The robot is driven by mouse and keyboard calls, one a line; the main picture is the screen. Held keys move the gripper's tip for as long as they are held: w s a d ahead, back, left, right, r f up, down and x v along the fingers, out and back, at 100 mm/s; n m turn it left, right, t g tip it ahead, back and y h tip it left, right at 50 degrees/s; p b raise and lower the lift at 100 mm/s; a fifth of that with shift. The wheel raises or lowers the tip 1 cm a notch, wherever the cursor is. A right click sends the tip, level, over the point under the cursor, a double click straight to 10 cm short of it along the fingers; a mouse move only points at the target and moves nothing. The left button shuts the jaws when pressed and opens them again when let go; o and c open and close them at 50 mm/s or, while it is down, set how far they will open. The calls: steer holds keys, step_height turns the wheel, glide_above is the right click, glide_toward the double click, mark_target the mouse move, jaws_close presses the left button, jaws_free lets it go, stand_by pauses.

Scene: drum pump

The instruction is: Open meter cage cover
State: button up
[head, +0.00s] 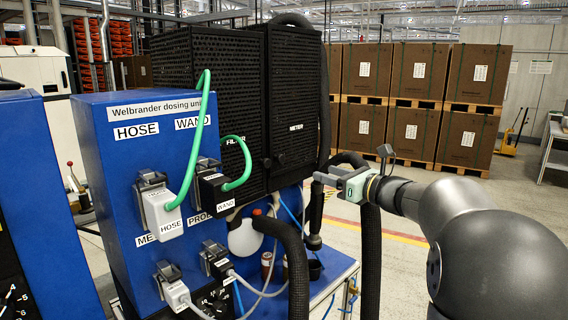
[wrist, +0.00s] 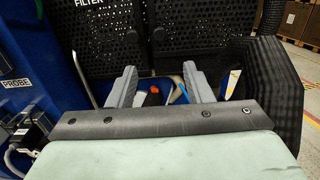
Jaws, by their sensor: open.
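The meter cage cover (head: 294,97) is a black perforated panel labelled METER, on the right of the black cage box in the head view; it looks shut. Its lower part shows at the top right of the wrist view (wrist: 195,38). Beside it on the left is the similar FILTER cover (head: 208,95), also in the wrist view (wrist: 100,40). My gripper (head: 322,174) is open and empty, to the right of and below the METER cover in the head view. Its two grey fingers (wrist: 158,84) point toward the lower edge of the cage in the wrist view. I see no contact with the cover.
A blue dosing unit (head: 104,150) with HOSE and WAND connectors and green cables stands left. Thick black corrugated hoses (head: 370,240) hang near my gripper, one close on the right in the wrist view (wrist: 272,90). Stacked cartons (head: 416,75) stand far behind over open floor.

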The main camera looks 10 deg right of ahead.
mark_target(282, 159)
steer(key=p+x, duration=0.3)
steer(key=x, duration=1.3)
steer(key=shift+f, duration=0.1)
steer(key=shift+s+d, duration=0.1)
jaws_close()
